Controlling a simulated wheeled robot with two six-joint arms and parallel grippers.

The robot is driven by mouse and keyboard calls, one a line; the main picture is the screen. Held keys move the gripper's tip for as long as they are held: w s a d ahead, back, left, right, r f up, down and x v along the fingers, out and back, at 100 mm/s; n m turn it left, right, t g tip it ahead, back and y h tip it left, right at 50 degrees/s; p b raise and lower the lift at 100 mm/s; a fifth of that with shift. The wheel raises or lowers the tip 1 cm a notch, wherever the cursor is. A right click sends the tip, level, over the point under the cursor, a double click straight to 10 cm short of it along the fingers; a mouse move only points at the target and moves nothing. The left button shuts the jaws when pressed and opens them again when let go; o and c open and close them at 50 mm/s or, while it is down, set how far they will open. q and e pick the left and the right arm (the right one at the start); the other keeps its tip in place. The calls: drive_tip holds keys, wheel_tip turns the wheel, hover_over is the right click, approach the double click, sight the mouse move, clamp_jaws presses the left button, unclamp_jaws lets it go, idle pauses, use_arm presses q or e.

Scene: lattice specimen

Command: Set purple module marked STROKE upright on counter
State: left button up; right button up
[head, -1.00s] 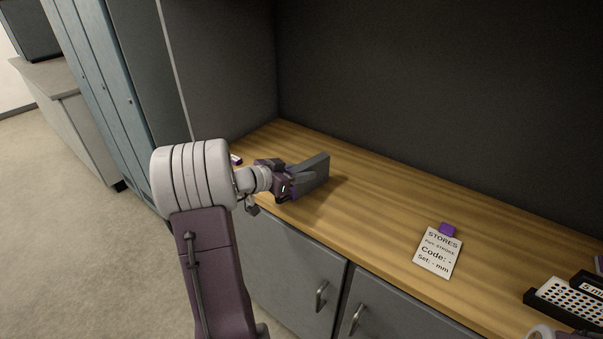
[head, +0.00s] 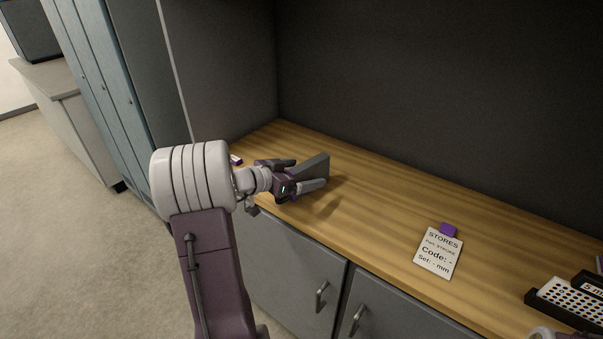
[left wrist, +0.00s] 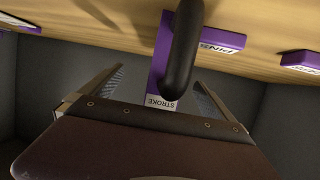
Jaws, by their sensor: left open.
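The purple module marked STROKE (left wrist: 158,78) shows in the left wrist view, between the two spread fingers, with its white label end toward my palm. A dark rounded bar covers part of it. I cannot tell whether it is upright or touches either finger. My left gripper (head: 312,174) is open and low over the left part of the wooden counter (head: 370,190). In the head view the gripper hides most of the module.
A purple block marked PINS (left wrist: 222,39) and another purple block (left wrist: 301,62) lie nearby in the left wrist view. A STORES card (head: 438,252) with a purple block (head: 449,230) is at centre right. A perforated white-topped tray (head: 570,302) is far right. The counter's middle is clear.

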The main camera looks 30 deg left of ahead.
idle(0.4)
use_arm(q)
drive_tip(key=shift+b+v, duration=0.85)
drive_tip(key=shift+v, duration=2.95)
drive_tip(key=shift+s+a+r, duration=0.1)
drive_tip(key=shift+s, duration=0.05)
drive_tip(key=v, duration=0.9)
